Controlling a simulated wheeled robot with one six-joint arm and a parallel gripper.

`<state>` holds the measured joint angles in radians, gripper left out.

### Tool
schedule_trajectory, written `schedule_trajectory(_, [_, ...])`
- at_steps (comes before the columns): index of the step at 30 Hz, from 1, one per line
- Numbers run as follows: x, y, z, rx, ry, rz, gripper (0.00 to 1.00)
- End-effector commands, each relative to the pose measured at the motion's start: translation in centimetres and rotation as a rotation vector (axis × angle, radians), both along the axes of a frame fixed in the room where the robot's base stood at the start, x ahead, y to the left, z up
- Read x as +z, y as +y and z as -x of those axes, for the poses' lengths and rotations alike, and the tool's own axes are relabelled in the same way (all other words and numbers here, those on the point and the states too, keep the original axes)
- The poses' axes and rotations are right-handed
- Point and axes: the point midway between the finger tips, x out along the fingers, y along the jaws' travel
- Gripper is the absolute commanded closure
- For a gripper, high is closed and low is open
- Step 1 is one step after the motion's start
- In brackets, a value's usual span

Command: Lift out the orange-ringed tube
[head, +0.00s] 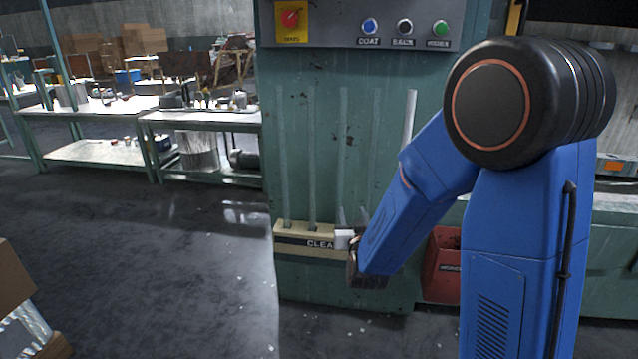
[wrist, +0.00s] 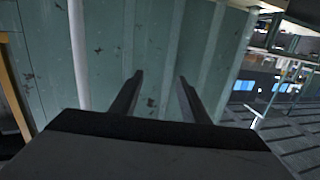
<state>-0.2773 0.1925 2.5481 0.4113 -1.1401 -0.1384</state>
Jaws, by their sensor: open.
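Several tall, thin glass tubes stand upright against the green machine front in the head view, such as the left one (head: 283,150), the second (head: 312,150) and the middle one (head: 343,140). A whiter tube (head: 410,115) stands at the right, its lower part hidden by my arm. I cannot make out an orange ring on any tube. The lower ends meet a cream rack (head: 300,240) with lettering partly hidden. My gripper (head: 352,215) is at the rack's right part. In the wrist view my gripper (wrist: 161,78) is open and empty, with faint tubes behind it and a whiter tube (wrist: 79,50) at left.
A control panel (head: 360,25) with a red knob and coloured buttons sits above the tubes. A red bin (head: 441,265) is right of my gripper, low down. Worktables (head: 150,120) stand at the left. The floor (head: 150,240) before them is clear; boxes (head: 15,280) are at lower left.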

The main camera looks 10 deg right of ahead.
Motion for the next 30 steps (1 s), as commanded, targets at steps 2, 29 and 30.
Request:
schedule_trajectory(2, [-0.4,0.1,-0.2,-0.011,-0.025,0.012,0.58])
schedule_trajectory(29, [-0.4,-1.2,-11.7,-0.022,-0.058,0.025,0.58])
schedule_trajectory(30, [-0.4,-1.3,-12.0,-0.022,-0.058,0.025,0.58])
